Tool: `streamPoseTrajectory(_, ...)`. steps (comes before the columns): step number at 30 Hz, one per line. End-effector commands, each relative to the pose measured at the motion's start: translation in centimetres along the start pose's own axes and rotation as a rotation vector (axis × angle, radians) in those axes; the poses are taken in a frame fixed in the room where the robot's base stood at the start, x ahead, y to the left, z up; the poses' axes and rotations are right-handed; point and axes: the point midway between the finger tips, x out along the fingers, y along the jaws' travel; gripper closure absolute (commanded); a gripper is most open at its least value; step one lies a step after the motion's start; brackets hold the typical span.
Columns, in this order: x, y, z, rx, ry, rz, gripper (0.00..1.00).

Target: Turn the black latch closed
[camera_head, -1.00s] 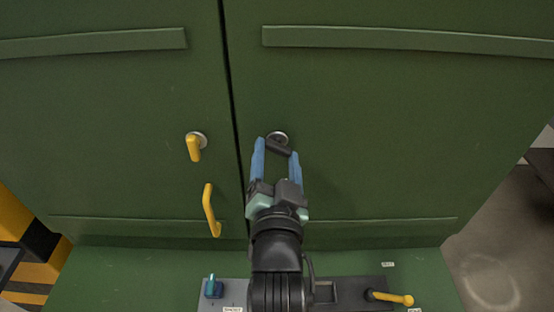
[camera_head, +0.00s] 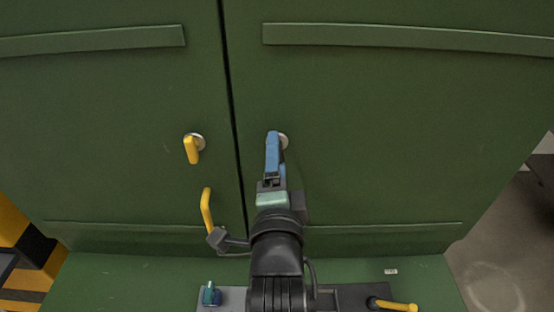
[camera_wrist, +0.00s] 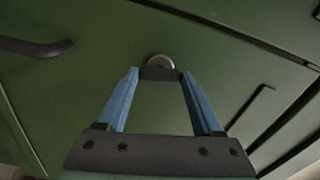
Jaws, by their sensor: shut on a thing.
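The black latch (camera_wrist: 160,74) sits on a round metal disc (camera_wrist: 160,61) on the green cabinet's right door. In the wrist view it lies crosswise between the tips of my two blue fingers, with one tip at each end. My gripper (camera_head: 273,138) is at the latch in the head view and shut on it. There it is seen edge-on, one finger in front of the other. The fingers hide most of the latch in the head view, and part of the disc (camera_head: 284,141) shows beside them. The latch's exact angle is hard to tell in the head view.
A yellow latch (camera_head: 192,149) and a yellow pull handle (camera_head: 206,210) are on the left door, left of my arm. A ledge (camera_head: 120,280) below the doors bears a small blue-green switch (camera_head: 210,294) and a yellow lever (camera_head: 395,305). The door face above is clear.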

Motion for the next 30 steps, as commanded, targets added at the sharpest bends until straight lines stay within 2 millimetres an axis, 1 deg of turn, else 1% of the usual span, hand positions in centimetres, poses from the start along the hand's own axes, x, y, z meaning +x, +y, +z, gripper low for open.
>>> streamPoseTrajectory(3, 0.0, 0.01, -0.01, 0.057, 0.0, -0.001, 0.88)
streamPoseTrajectory(10, 0.0, 0.0, -0.02, 0.122, 0.0, -0.001, 0.88)
streamPoseTrajectory(25, 0.0, -0.01, -0.02, 0.138, 0.0, 0.0, 0.88)
streamPoseTrajectory(26, 0.0, -0.01, -0.02, 0.138, 0.0, 0.0, 0.29)
streamPoseTrajectory(30, 0.0, -0.01, -0.02, 0.137, 0.0, 0.0, 0.04)
